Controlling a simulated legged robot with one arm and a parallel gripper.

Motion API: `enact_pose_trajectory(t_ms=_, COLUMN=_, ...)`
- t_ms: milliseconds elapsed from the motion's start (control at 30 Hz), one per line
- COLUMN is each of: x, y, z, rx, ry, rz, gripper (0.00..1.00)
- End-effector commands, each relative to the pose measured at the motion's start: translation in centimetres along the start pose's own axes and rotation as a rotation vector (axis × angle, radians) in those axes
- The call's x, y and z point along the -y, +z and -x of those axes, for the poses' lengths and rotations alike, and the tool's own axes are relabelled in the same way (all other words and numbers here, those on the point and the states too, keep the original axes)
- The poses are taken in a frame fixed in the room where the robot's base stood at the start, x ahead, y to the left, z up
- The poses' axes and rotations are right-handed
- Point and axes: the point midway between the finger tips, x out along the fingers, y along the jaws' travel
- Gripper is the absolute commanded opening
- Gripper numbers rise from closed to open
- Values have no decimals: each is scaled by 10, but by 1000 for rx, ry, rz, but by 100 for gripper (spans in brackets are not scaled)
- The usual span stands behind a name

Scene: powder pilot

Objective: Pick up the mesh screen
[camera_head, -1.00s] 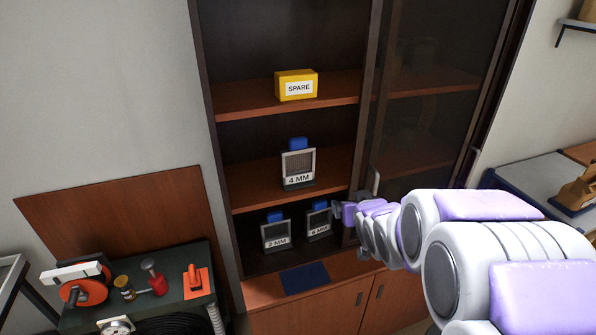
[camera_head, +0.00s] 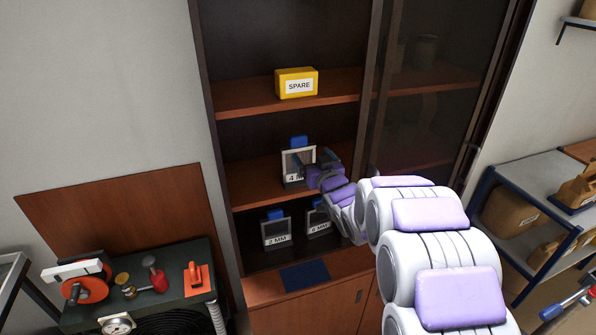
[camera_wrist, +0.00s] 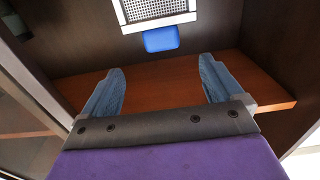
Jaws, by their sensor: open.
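The 4 MM mesh screen (camera_head: 287,166), a grey frame with a blue handle (camera_head: 299,141), stands upright on the middle cabinet shelf. My gripper (camera_head: 316,160) is in front of it and hides part of its right side and label. In the wrist view, a mesh screen (camera_wrist: 160,12) shows at the top edge, partly cut off, with its blue handle (camera_wrist: 161,39) beyond the open fingers of my gripper (camera_wrist: 162,68). Nothing is between the fingers. The 2 MM screen (camera_head: 276,233) and the 6 MM screen (camera_head: 318,222) stand on the lower shelf.
A yellow SPARE box (camera_head: 297,83) stands on the upper shelf. The glass door (camera_head: 425,100) covers the cabinet's right side. A dark blue mat (camera_head: 304,277) lies on the ledge below. A bench with tools (camera_head: 150,297) is at left, and a shelf unit (camera_head: 535,177) at right.

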Motion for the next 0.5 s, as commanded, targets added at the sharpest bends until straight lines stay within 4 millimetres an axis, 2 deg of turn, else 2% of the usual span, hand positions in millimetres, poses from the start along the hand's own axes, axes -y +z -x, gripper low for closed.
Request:
enact_pose_trajectory(t_ms=300, x=1, y=0, z=-44, rx=-2, ry=-1, rz=1, gripper=94)
enact_pose_trajectory(t_ms=500, x=1, y=-1, z=-62, rx=-1, ry=-1, rz=1, gripper=94)
